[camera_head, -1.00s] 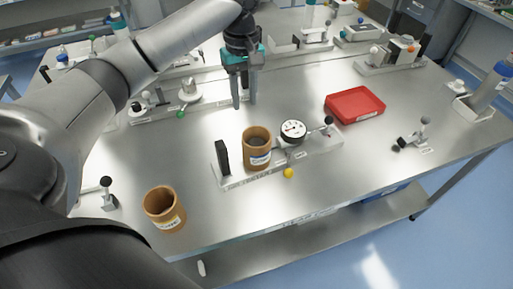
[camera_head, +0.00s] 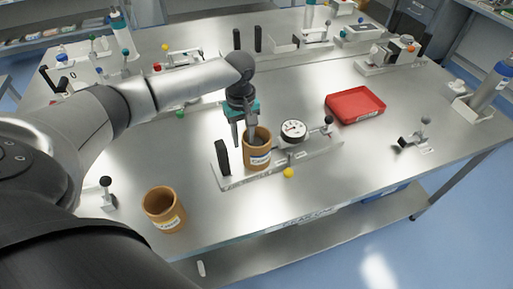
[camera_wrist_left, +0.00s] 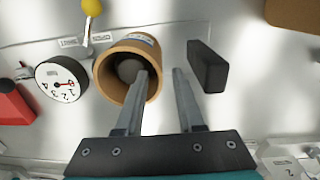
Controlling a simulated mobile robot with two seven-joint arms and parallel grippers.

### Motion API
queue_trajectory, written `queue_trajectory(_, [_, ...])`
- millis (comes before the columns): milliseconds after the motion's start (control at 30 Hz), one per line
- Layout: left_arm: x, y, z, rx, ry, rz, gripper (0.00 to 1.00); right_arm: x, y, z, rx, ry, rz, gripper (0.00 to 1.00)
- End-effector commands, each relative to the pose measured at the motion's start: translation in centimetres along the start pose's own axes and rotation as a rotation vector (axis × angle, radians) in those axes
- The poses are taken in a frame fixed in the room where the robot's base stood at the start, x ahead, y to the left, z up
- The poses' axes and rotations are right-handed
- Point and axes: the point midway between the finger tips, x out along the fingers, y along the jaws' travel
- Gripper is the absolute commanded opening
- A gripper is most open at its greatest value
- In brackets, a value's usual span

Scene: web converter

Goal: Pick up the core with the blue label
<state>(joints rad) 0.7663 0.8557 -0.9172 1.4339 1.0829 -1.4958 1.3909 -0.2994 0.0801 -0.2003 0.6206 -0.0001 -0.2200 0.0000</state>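A brown cardboard core (camera_head: 258,158) with a white label bearing a blue mark stands upright on the gauge fixture (camera_head: 228,183). It also shows in the left wrist view (camera_wrist_left: 103,78), with its open end facing the camera. Another brown core (camera_head: 160,214) stands at the front left; its label is pale and too small to read. My left gripper (camera_head: 243,141) is open at the fixture core. In the left wrist view (camera_wrist_left: 160,72) one finger overlaps the core's opening and the other is outside its wall. Contact cannot be told. My right gripper is not in view.
The fixture has a black upright plate (camera_head: 222,157) left of the core and a white dial gauge (camera_head: 293,131) at its right. A yellow ball knob (camera_head: 289,173) is in front. A red tray (camera_head: 355,104) lies further right.

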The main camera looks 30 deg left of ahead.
Motion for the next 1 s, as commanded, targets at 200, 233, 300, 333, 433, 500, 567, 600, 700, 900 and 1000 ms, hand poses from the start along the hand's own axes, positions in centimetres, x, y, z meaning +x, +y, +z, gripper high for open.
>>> queue_trajectory(200, [0.1,0.01,0.01,0.001,0.0,0.0,0.37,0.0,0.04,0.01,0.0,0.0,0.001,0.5])
queue_trajectory(233, [0.1,0.01,0.01,0.001,0.0,0.0,0.34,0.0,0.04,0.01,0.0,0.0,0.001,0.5])
queue_trajectory(300, [0.09,0.01,0.02,0.001,0.0,0.0,0.26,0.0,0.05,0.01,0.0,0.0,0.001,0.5])
queue_trajectory(333, [0.09,0.01,0.02,0.001,0.0,0.0,0.23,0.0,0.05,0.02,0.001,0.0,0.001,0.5])
queue_trajectory(433, [0.08,0.01,0.03,0.001,0.0,0.0,0.11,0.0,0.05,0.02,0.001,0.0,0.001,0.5])
queue_trajectory(500, [0.07,0.02,0.03,0.001,0.0,0.0,0.04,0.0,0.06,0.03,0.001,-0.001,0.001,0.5])
queue_trajectory(567, [0.07,0.02,0.03,0.001,0.0,0.0,0.0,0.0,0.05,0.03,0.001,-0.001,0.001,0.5])
queue_trajectory(600, [0.07,0.02,0.03,0.001,0.0,0.0,0.0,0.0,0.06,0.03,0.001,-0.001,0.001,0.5])
queue_trajectory(700, [0.06,0.02,0.03,0.001,0.0,0.0,0.0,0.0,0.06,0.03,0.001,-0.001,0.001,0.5])
queue_trajectory(900, [0.06,0.02,0.03,0.001,0.0,0.0,0.0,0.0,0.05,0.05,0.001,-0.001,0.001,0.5])
queue_trajectory(1000, [0.06,0.02,0.03,0.001,0.0,0.0,0.0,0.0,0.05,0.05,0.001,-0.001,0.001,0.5])
